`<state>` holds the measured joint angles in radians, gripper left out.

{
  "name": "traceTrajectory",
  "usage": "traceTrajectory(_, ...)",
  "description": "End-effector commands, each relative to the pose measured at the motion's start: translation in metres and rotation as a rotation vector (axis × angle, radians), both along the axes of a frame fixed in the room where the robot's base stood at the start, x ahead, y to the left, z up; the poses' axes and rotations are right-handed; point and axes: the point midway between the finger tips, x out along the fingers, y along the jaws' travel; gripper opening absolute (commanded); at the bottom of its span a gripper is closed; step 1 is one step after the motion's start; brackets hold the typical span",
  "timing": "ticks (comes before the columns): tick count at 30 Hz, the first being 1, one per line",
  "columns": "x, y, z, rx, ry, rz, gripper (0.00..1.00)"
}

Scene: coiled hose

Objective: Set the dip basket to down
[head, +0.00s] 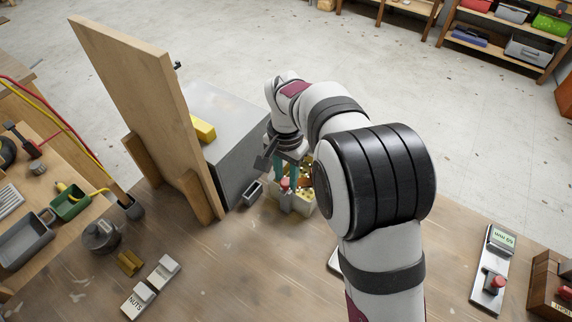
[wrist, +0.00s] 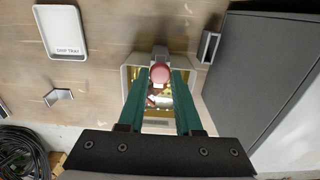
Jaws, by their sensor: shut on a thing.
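The dip basket unit is a cream open box (head: 303,206) on the wooden bench, beside the grey cabinet; the wrist view shows it from above (wrist: 129,76). A grey post (wrist: 160,51) stands at its far side, with a red knob (wrist: 160,74) in front. Inside the box are yellowish contents and small parts, partly hidden by my fingers. My gripper (wrist: 164,75) has its two teal fingers closed on either side of the red knob; it also shows in the head view (head: 286,180). I cannot tell the basket's height inside the box.
A grey cabinet (head: 233,130) and an upright wooden panel (head: 140,105) stand close to the left. A small grey holder (head: 252,193) sits beside the box. A white drip tray (wrist: 60,51) lies nearby.

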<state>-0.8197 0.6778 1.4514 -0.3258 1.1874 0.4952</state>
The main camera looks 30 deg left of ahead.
Motion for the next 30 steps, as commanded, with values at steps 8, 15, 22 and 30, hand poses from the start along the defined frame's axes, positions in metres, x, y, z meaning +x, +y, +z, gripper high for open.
traceTrajectory(8, -0.001, 0.000, -0.007, -0.002, 0.003, 0.002, 0.00)
traceTrajectory(15, -0.001, 0.000, -0.007, -0.002, 0.002, 0.002, 0.64)
traceTrajectory(22, -0.001, 0.000, -0.006, -0.001, 0.001, 0.001, 0.64)
traceTrajectory(30, 0.000, 0.001, 0.042, 0.004, -0.003, 0.001, 0.64)
